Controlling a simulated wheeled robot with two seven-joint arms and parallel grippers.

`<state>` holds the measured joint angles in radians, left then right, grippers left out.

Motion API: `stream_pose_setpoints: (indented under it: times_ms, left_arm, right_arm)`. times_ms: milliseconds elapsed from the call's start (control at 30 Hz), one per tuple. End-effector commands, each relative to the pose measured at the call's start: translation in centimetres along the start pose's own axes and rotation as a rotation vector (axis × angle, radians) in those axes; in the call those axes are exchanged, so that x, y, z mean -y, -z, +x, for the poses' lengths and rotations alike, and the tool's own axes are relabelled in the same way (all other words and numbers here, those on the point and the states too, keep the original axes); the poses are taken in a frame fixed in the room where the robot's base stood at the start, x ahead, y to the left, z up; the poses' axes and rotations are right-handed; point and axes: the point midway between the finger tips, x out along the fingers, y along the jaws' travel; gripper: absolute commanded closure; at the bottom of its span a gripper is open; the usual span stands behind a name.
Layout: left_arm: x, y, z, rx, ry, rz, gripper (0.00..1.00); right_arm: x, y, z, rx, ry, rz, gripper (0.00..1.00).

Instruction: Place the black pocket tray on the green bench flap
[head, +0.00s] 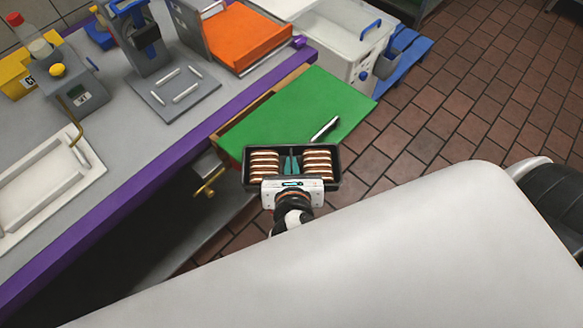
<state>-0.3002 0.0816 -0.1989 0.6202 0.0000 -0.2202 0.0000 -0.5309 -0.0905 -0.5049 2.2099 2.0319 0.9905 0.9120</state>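The black pocket tray (334,181) is in the middle of the head view, with two rows of cream-filled sandwich pieces, left (264,165) and right (318,165). My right gripper (291,162) reaches in from below, its teal fingers close together at the tray's middle, between the rows. It appears shut on the tray there; the exact contact is hidden. The green bench flap (300,108) lies just beyond. The tray overlaps the flap's near edge in the picture; I cannot tell whether they touch. My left gripper is not in view.
A silver cylindrical object (324,130) lies at the flap's right side. The purple-edged bench (130,165) runs along the left, with a brass fitting (209,183) below the flap. A white bin (335,45) stands behind. The flap's middle is clear.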

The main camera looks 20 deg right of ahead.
Motion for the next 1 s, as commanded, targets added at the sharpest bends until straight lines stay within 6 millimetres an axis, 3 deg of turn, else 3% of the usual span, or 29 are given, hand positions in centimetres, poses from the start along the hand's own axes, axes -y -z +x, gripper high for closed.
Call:
stream_pose_setpoints:
  times_ms: [233,400,733,1000]
  left_arm:
    - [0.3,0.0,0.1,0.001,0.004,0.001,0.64]
    - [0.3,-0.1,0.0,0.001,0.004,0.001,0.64]
    - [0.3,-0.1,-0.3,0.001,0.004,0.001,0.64]
    - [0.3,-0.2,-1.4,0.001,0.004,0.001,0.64]
  right_arm:
    - [0.0,-0.1,0.1,-0.001,0.000,0.000,1.00]
    - [0.0,-0.1,0.0,0.000,0.000,0.000,0.73]
    - [0.0,0.2,-0.4,0.001,0.000,0.000,0.73]
    - [0.0,0.2,-4.8,0.004,0.000,-0.001,0.73]
